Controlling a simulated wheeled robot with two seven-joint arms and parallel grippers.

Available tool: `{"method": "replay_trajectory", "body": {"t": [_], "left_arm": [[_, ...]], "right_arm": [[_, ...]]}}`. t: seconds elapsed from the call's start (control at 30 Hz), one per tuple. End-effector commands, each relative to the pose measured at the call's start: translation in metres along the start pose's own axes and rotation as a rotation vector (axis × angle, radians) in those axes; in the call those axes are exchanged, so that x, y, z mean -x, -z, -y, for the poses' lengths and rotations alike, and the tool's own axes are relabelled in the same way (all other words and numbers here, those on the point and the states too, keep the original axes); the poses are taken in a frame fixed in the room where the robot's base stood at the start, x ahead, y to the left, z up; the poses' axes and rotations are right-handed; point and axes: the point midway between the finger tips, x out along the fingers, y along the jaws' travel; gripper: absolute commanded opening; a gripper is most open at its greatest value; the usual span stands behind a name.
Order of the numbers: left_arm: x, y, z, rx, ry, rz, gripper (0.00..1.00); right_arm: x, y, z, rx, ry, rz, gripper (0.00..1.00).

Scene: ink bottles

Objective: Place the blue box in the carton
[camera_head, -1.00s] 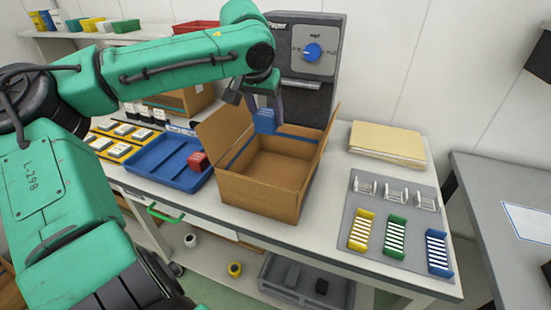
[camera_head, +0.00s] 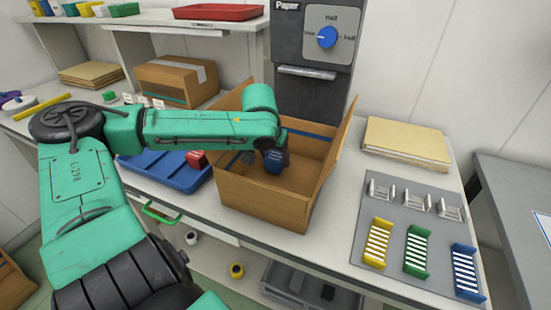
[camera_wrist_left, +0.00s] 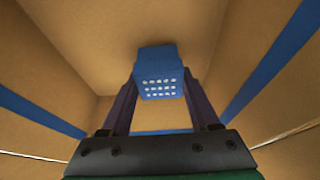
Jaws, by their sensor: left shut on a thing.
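The carton (camera_head: 265,200) stands open on the table, its flaps up. My left gripper (camera_wrist_left: 158,90) reaches down inside it, shut on the blue box (camera_wrist_left: 159,75). Whether the box touches the carton floor I cannot tell. In the head view my wrist and forearm cover much of the carton's left side and hide most of the grip. My right gripper is not in view.
A blue tray (camera_head: 165,172) with a red box (camera_head: 196,159) stands left of the carton. A grey mat (camera_head: 397,205) with coloured racks lies to the right, below a stack of tan sheets (camera_head: 405,143). A dark paper dispenser (camera_head: 314,45) stands behind.

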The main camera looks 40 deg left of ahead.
Motion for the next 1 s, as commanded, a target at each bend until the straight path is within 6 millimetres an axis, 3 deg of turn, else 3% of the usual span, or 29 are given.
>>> {"method": "replay_trajectory", "body": {"t": [0.1,0.27,0.3,0.37,0.77,1.0], "left_arm": [[-0.014,-0.006,0.000,0.000,0.000,0.001,0.05],[-0.014,-0.006,0.000,0.001,0.000,0.001,0.05],[-0.014,-0.006,0.000,0.001,0.000,0.001,0.73],[-0.014,-0.006,0.000,0.001,0.000,0.001,0.92],[-0.010,-0.005,0.000,0.001,-0.001,-0.002,0.92],[0.010,-0.003,0.000,0.004,-0.002,-0.005,0.92]], "right_arm": [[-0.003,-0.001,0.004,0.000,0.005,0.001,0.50],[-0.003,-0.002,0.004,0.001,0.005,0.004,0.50],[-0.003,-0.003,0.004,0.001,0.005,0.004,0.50],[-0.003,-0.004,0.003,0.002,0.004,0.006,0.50],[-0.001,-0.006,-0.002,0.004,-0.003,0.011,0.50],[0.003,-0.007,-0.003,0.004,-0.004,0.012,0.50]]}}
